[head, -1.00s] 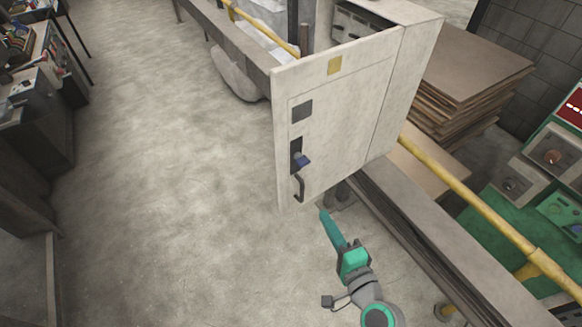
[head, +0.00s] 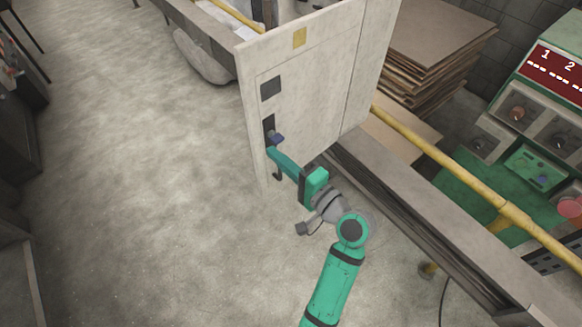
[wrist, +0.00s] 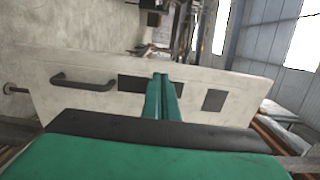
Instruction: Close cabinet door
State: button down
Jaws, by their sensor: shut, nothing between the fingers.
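The cabinet door (head: 318,100) is a pale panel in the head view, swung open from the cabinet box (head: 377,75). It has a dark curved handle (wrist: 85,80), a dark latch plate with a blue knob (head: 277,138), a dark square and a yellow label. My gripper (head: 272,154) is shut and empty, with its green fingers pointing at the door just below the blue knob. In the wrist view the shut fingers (wrist: 162,80) overlap the dark latch plate beside the handle. I cannot tell whether the fingertips touch the door. They partly hide the handle in the head view.
A yellow rail (head: 455,172) and a grey beam (head: 420,215) run along the right. Stacked brown boards (head: 435,50) lie behind the cabinet. A control console (head: 545,110) stands at the far right. The concrete floor (head: 150,190) on the left is clear.

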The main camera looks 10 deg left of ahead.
aim_at(257, 139)
jog(key=shift+x, duration=2.4)
